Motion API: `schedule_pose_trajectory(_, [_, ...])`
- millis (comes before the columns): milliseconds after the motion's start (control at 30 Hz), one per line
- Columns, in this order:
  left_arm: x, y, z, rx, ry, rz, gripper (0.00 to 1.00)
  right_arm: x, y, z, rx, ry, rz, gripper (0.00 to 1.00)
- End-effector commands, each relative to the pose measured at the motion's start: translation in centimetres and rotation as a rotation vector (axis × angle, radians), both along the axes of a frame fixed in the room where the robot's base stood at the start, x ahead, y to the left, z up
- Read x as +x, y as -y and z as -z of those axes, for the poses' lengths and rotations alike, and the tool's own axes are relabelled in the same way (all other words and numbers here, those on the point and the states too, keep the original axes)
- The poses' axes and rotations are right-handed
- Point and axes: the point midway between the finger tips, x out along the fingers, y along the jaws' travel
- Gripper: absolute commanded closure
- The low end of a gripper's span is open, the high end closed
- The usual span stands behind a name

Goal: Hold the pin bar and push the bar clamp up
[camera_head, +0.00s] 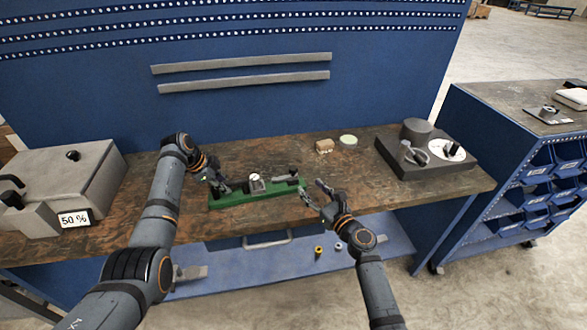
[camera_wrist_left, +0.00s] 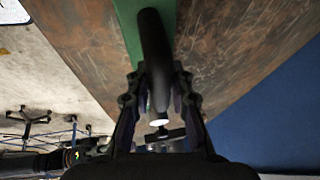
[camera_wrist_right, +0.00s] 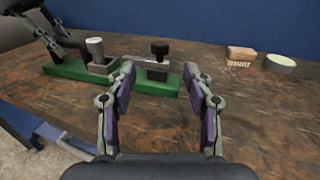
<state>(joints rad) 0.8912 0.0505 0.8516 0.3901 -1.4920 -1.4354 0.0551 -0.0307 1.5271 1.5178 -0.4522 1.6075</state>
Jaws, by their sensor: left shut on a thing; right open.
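A green base (camera_head: 240,199) lies on the workbench with metal fixtures on it. My left gripper (camera_head: 219,185) is at its left end. In the left wrist view, the left gripper (camera_wrist_left: 158,80) is shut on a dark round bar, apparently the pin bar (camera_wrist_left: 154,40). A block with a white-topped cylinder (camera_head: 256,183) stands mid-base. A metal piece with a black knob (camera_wrist_right: 159,48), possibly the bar clamp, sits towards the base's right end. My right gripper (camera_head: 310,190) is open and empty just right of the base. Its fingers (camera_wrist_right: 160,70) partly frame the knobbed piece in the right wrist view.
A brush-like wooden block (camera_head: 324,146) and a round pale dish (camera_head: 348,140) lie behind, to the right. A dark stand (camera_head: 428,160) is at the bench's right, a grey box (camera_head: 66,180) at its left.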

Motion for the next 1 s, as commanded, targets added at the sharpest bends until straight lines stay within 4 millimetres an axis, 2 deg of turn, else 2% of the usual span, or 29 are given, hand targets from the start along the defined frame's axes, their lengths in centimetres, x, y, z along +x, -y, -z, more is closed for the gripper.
schedule_pose_trajectory(167, [0.1, 0.1, -0.2, -0.001, 0.003, 0.000, 1.00, 0.8, -0.4, -0.1, 0.002, 0.001, 0.001, 0.48])
schedule_pose_trajectory(267, [0.1, 0.1, -0.2, -0.002, 0.004, 0.000, 1.00, 2.5, -1.2, -0.1, 0.003, 0.002, 0.000, 0.48])
schedule_pose_trajectory(500, [0.1, 0.1, -0.2, -0.002, 0.004, 0.000, 1.00, 7.6, -3.6, -0.1, 0.001, 0.000, 0.001, 0.48])
schedule_pose_trajectory(600, [0.1, 0.1, -0.2, -0.001, 0.003, 0.000, 1.00, 9.0, -4.3, -0.1, 0.001, 0.000, 0.001, 0.48])
schedule_pose_trajectory(800, [0.1, 0.0, -0.2, -0.001, 0.003, 0.000, 1.00, 10.6, -5.0, 0.0, -0.002, 0.000, 0.003, 0.48])
schedule_pose_trajectory(1000, [0.1, 0.0, -0.2, -0.001, 0.003, 0.000, 1.00, 10.8, -5.2, 0.0, -0.003, 0.000, 0.003, 0.48])
